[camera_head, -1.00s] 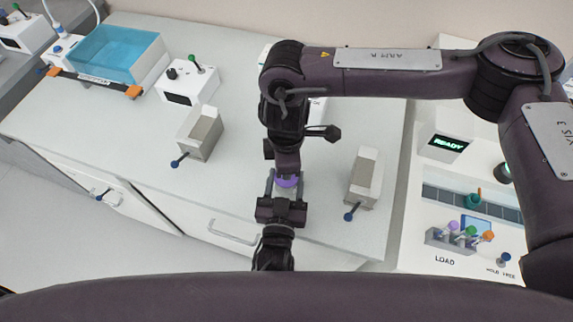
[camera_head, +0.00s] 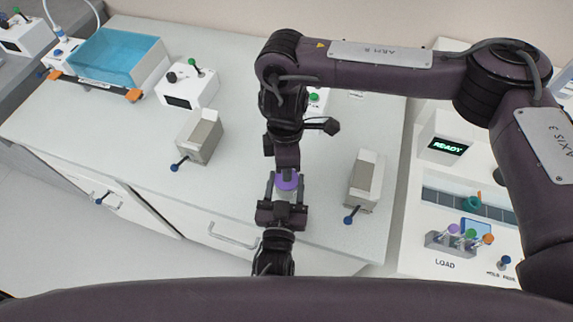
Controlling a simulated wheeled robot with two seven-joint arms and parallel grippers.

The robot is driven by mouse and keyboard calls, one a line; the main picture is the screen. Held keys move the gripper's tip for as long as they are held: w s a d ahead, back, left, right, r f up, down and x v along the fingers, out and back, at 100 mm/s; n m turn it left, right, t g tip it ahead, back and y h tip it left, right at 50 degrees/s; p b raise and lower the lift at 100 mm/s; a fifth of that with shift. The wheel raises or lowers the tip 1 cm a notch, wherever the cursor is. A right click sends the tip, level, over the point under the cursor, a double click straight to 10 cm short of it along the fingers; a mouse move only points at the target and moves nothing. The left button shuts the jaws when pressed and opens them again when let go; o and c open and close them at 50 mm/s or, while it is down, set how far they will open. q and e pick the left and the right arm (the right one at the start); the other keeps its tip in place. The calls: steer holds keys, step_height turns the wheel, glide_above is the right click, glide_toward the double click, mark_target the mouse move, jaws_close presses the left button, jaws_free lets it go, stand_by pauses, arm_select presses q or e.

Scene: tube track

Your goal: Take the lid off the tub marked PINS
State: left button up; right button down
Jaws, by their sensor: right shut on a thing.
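A purple lid (camera_head: 287,182) shows just below the end of my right arm, near the bench's front edge. My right gripper (camera_head: 287,166) comes down on it from above, seen nearly edge-on, and is shut on it. A pale tub body shows only in slivers under the lid; I cannot tell whether the lid touches it. I can read no PINS mark. My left gripper (camera_head: 285,192) comes from below in the picture, its fingers on either side of the pale body. Whether they press on it is hidden.
Grey-white boxes with blue-tipped levers stand on the bench to the left (camera_head: 200,137) and right (camera_head: 364,181). A blue tank (camera_head: 117,55) and a switch box (camera_head: 187,87) are at the back left. A READY panel (camera_head: 447,147) and a rack (camera_head: 452,242) stand right.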

arm_select(q)
steer(key=shift+a+f, duration=0.25)
steer(key=shift+f, duration=0.3)
arm_select(e)
steer(key=shift+s+a+r, duration=0.1)
steer(key=shift+s+r, duration=0.1)
arm_select(q)
steer(key=shift+d+r, duration=0.15)
arm_select(e)
steer(key=shift+r+t, duration=0.45)
steer(key=shift+t, duration=0.35)
arm_select(q)
steer(key=shift+r, duration=0.1)
arm_select(e)
steer(key=c, duration=2.2)
jaws_free()
steer(key=shift+w, duration=0.1)
steer(key=c, duration=1.7)
jaws_free()
arm_select(q)
steer(key=shift+r, duration=0.1)
arm_select(e)
step_height(320, 180, up, 12)
arm_select(q)
steer(key=o, duration=1.5)
steer(key=shift+c, duration=0.2)
arm_select(e)
steer(key=shift+f, duration=0.1)
